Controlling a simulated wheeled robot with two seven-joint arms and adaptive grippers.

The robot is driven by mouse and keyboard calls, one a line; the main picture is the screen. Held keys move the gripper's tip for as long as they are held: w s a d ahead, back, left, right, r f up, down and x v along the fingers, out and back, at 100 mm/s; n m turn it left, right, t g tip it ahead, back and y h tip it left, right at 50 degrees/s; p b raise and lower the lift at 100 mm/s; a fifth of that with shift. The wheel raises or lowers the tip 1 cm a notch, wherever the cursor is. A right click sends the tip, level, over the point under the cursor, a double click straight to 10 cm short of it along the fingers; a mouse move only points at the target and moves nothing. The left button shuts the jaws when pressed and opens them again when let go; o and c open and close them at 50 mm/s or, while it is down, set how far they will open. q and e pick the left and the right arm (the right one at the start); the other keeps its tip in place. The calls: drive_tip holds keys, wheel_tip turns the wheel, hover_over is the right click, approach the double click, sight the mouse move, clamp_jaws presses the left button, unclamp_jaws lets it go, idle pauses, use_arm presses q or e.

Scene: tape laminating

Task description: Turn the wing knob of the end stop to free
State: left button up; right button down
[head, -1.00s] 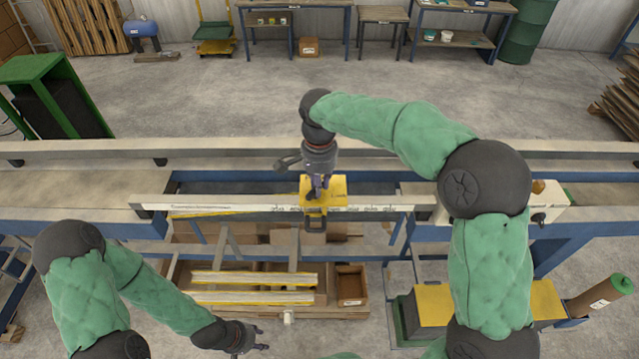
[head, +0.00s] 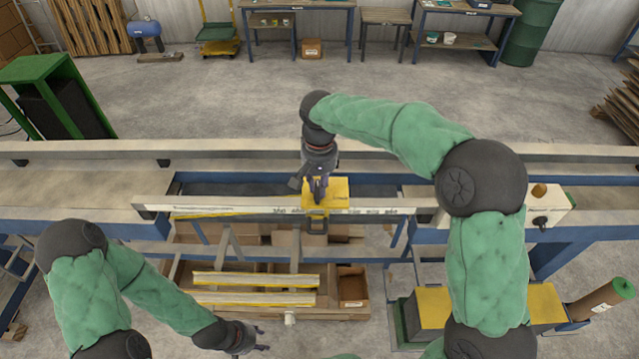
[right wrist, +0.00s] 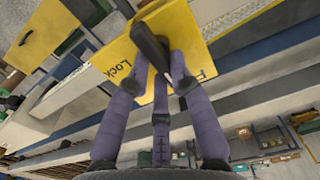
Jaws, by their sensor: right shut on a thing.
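The yellow end stop (head: 340,192) sits on the long pale rail in the middle of the head view. In the right wrist view its yellow plate (right wrist: 187,22) bears "Lock" on the left and a partly hidden word beginning with "F" on the right. The black wing knob (right wrist: 150,48) stands on the plate between the words, tilted in the picture. My right gripper (head: 318,198) is over the end stop, and its fingers (right wrist: 162,80) are shut on the knob. My left gripper (head: 264,338) is low at the front, empty, with fingers apart, away from the end stop.
The pale rail (head: 235,205) with printed marks runs across the bench. Below it are yellow-edged strips (head: 255,279) and a cardboard box (head: 352,287). A white control box (head: 548,208) stands at the right of the bench. The rail left of the end stop is clear.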

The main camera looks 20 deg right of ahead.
sight(319, 187)
idle(0.4)
drive_tip(key=c, duration=1.1)
unclamp_jaws()
wheel_tip(319, 187, up, 12)
